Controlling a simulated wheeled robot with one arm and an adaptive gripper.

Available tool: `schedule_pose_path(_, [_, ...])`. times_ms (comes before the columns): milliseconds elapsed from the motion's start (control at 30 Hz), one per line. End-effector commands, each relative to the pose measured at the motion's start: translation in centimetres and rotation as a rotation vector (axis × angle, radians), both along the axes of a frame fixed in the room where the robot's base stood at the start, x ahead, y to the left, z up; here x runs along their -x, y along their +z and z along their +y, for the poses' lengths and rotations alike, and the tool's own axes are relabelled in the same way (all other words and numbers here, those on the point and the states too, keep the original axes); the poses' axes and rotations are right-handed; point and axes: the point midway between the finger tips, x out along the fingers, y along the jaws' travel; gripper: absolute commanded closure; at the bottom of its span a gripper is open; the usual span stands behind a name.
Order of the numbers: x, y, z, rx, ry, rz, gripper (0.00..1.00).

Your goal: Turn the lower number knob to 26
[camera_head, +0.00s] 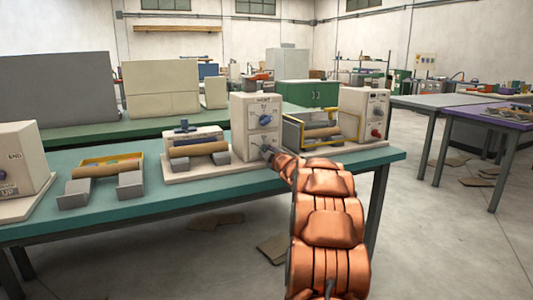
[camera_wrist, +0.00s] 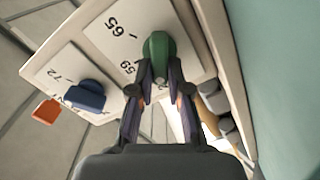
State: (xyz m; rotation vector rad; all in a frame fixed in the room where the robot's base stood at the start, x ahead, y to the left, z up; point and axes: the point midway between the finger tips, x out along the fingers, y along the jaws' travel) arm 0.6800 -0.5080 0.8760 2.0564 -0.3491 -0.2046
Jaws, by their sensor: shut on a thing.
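The upright cream control box (camera_head: 240,118) stands on the teal bench, with a blue upper knob (camera_head: 265,119) on its front panel. My gripper (camera_head: 267,153) is at the lower part of that panel, and the arm hides the lower knob there. In the wrist view, my gripper (camera_wrist: 160,80) is shut on the green lower knob (camera_wrist: 157,47), one finger on each side. The white dial plate (camera_wrist: 122,32) around it shows 65 and 59, seen turned over. The blue knob (camera_wrist: 86,95) also shows there, beside a plate marked 72. The green knob's pointer reading cannot be told.
A roll on grey supports (camera_head: 198,149) lies left of the box. A yellow-framed unit (camera_head: 320,130) and another cream box (camera_head: 365,110) with a red knob stand right. An orange part (camera_wrist: 46,111) lies past the blue knob. The bench's front edge (camera_head: 160,207) is clear.

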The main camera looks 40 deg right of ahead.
Motion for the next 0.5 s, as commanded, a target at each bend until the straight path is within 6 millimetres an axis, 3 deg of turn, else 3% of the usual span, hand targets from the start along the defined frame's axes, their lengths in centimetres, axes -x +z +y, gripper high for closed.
schedule_pose_path(100, [-0.04,0.17,0.05,0.003,0.001,-0.002,1.0])
schedule_pose_path(133, [-0.04,0.17,0.05,0.003,0.001,-0.002,0.8])
schedule_pose_path(333, [-0.03,0.09,0.05,0.001,0.0,-0.001,0.59])
schedule_pose_path(500, [-0.02,0.04,0.03,0.0,0.001,0.0,0.58])
